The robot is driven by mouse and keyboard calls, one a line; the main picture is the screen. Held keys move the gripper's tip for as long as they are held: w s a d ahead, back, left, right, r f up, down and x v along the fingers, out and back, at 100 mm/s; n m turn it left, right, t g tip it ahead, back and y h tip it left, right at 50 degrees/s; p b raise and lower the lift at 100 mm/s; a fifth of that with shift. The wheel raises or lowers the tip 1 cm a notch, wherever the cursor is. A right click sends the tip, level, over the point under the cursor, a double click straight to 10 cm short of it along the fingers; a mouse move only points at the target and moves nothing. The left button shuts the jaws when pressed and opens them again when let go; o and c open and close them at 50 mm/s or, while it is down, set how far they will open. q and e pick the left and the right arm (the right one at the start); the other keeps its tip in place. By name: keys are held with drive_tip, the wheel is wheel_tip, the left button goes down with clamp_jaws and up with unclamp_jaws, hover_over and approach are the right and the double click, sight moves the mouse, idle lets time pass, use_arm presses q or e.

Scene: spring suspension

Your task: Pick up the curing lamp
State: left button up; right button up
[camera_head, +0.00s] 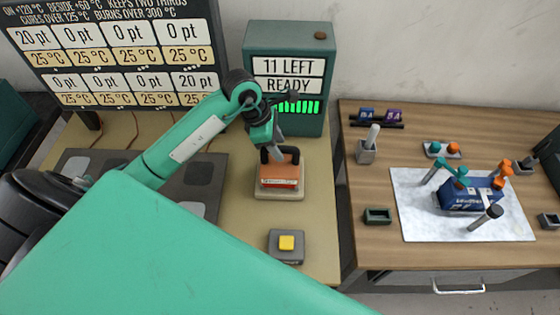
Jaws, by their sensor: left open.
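An orange-red block with a black handle (279,183), which I take to be the curing lamp, sits on a pale beige base on the left table. My left gripper (279,147) reaches down from above to its black handle. It is open, and its fingers are at the handle. The picture is too small to tell whether they touch it. The gripper partly hides the handle. My right gripper is not in view.
A grey block with a yellow button (286,244) lies in front of the lamp. Dark plates (200,172) lie left. A wooden table (380,190) at right holds a white mat (415,215) with a small blue model.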

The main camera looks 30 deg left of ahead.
sight(285, 174)
use_arm(q)
drive_tip(key=x, duration=0.1)
drive_tip(key=p+x, duration=0.1)
drive_tip(key=x, duration=0.1)
drive_tip(key=shift+s+d, duration=0.2)
drive_tip(key=shift+d, duration=0.05)
drive_tip(key=shift+w+f, duration=0.1)
drive_tip(key=shift+f, duration=0.15)
drive_tip(key=shift+c, duration=0.5)
clamp_jaws()
drive_tip(key=shift+r, duration=0.1)
idle(0.4)
